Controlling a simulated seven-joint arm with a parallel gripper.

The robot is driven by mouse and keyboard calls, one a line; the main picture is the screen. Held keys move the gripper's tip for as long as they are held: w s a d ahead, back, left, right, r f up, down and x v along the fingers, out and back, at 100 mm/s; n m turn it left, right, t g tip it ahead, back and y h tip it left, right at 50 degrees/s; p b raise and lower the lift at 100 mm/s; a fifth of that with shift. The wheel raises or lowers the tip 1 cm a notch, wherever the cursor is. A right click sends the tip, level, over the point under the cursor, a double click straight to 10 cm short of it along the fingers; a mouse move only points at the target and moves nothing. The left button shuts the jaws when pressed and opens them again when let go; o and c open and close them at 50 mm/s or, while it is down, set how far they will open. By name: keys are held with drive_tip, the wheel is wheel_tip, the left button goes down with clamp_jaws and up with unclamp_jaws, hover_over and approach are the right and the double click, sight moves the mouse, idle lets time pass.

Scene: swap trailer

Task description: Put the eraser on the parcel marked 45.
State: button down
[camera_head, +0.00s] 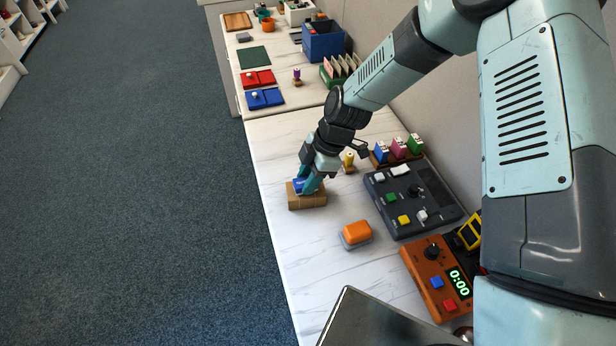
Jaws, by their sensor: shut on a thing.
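My gripper (306,186) is at the left edge of the near counter, pointing down. It is shut on a small blue block (298,185), partly hidden by the fingers. The block may be the eraser, but the view is too small to be sure. A brown parcel (307,201) lies directly under the gripper, and the block is at its top face. I cannot tell whether the block touches it. No number can be read on the parcel. An orange block with a grey base (356,234) lies apart, nearer to the camera.
A dark control panel (432,187) and an orange timer box (424,272) stand on the right. A yellow-topped stamp (349,162) and a rack of coloured figures (397,150) stand behind. A dark box (380,325) is in front. The counter (296,250) is clear left of the orange block.

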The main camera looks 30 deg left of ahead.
drive_tip(key=shift+f, duration=0.25)
drive_tip(key=c, duration=0.8)
unclamp_jaws()
drive_tip(key=shift+o, duration=0.2)
drive_tip(key=shift+r, duration=0.2)
drive_tip(key=v, duration=1.2)
